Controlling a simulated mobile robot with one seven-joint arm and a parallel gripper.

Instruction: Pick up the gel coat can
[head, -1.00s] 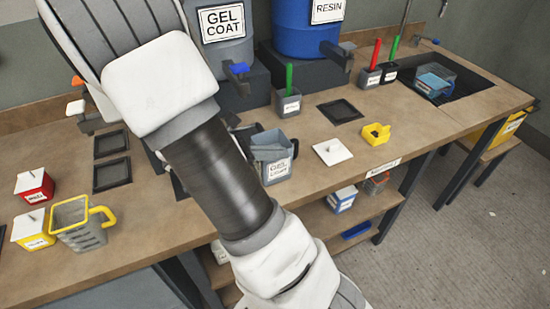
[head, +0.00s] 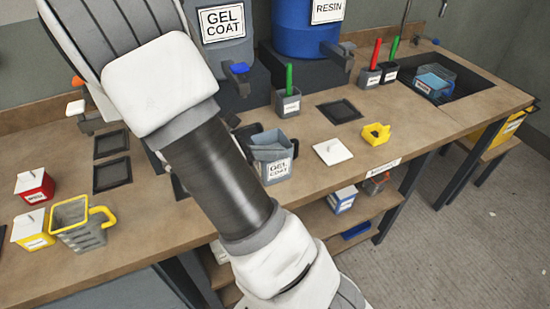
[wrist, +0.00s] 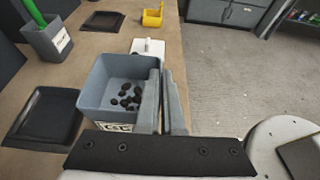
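The gel coat can (head: 279,172) is a grey, square, open-topped container with a white GEL COAT label, near the middle of the bench. In the wrist view the can (wrist: 100,88) shows dark pellets inside. My gripper (wrist: 163,68) is at the can's right side in that view, its two grey fingers close together along the side wall. They appear shut on that wall, though the contact itself is hidden.
A grey cup with a green stick (head: 289,104) and a dark square tray (head: 339,112) are behind. A yellow-handled grey jug (head: 80,228) stands left. Drums line the back.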

